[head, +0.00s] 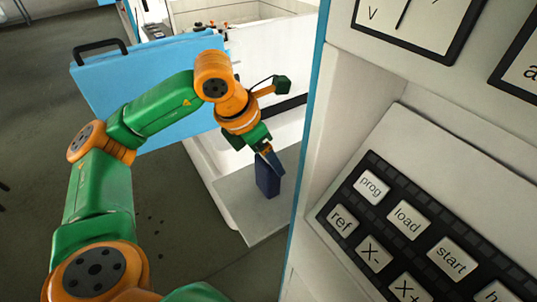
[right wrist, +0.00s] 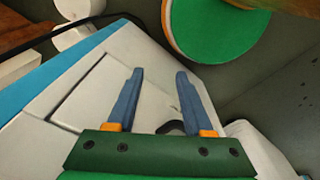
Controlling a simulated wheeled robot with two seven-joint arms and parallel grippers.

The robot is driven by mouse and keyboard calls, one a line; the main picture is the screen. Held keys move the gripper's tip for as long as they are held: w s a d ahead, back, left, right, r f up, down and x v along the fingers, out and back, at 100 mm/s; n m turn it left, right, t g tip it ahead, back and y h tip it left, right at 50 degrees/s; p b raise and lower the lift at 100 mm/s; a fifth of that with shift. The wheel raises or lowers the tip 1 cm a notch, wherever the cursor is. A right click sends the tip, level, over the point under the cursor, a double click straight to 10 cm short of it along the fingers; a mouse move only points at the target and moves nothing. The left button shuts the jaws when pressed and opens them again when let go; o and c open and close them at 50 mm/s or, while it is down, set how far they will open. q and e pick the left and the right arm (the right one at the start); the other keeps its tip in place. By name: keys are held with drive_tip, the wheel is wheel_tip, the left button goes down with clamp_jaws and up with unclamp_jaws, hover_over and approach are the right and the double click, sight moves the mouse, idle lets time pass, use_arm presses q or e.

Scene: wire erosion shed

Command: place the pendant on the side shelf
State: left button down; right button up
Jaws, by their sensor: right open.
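A dark blue upright block (head: 266,181), which looks like the pendant, is at the pale grey side shelf (head: 246,218) beside the white machine. Its lower end appears to meet the shelf top. My left gripper (head: 270,158) points down at the block's upper end, with a blue finger overlapping its top right edge. Whether the jaws press on it is hidden. My right gripper (right wrist: 160,80) shows in the right wrist view with its two blue fingers apart and nothing between them. It is over a white panel with a blue edge.
A blue door (head: 135,85) with a black handle (head: 100,46) stands behind my left arm. A console with a keypad (head: 407,220) and a blue-edged side fills the right of the head view. Grey floor is clear left of the shelf.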

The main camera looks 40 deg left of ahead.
use_arm(q)
drive_tip(key=shift+w, duration=0.1)
drive_tip(key=shift+c, duration=1.7)
unclamp_jaws()
drive_tip(key=shift+f, duration=0.1)
drive_tip(key=o, duration=0.3)
drive_tip(key=shift+s, duration=0.2)
drive_tip(key=shift+o, duration=0.2)
drive_tip(key=shift+r, duration=0.55)
drive_tip(key=p+v, duration=0.2)
drive_tip(key=v, duration=0.9)
drive_tip(key=shift+s, duration=0.25)
drive_tip(key=shift+r, duration=0.1)
